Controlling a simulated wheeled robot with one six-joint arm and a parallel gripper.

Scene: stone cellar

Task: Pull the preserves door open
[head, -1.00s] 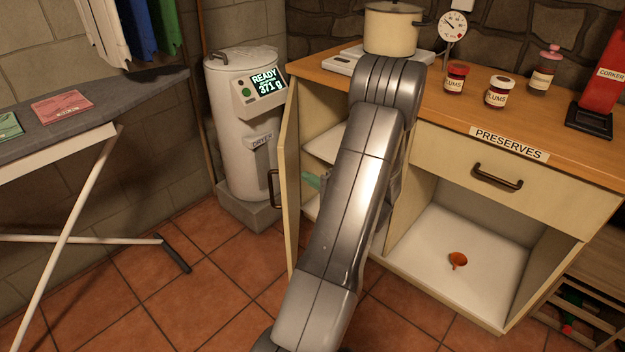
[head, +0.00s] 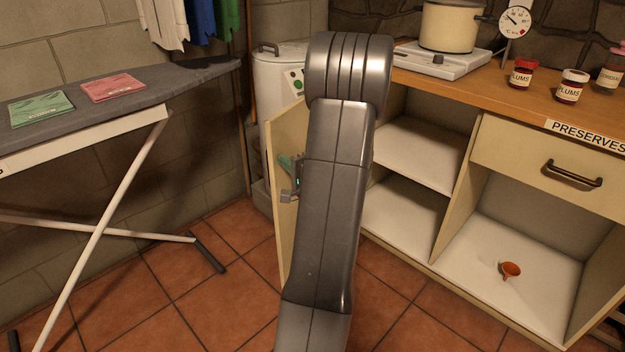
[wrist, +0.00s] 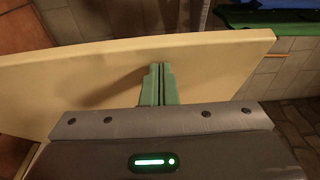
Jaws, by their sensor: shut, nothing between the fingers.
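The preserves cabinet's door (head: 284,235) is a cream panel that stands swung well open on the left side of the cabinet, its inner face partly behind my arm. In the wrist view the door (wrist: 90,80) spans the picture as a broad cream board. My gripper has green fingers (wrist: 158,84) that are closed together and empty, pointing at the door's inner face. Whether the tips touch it I cannot tell. In the head view my gripper (head: 286,164) shows at the left edge of my arm, beside the door. The door's handle is hidden now.
The cabinet's shelves (head: 405,205) are exposed. Tiled floor (head: 200,290) between board and door is clear.

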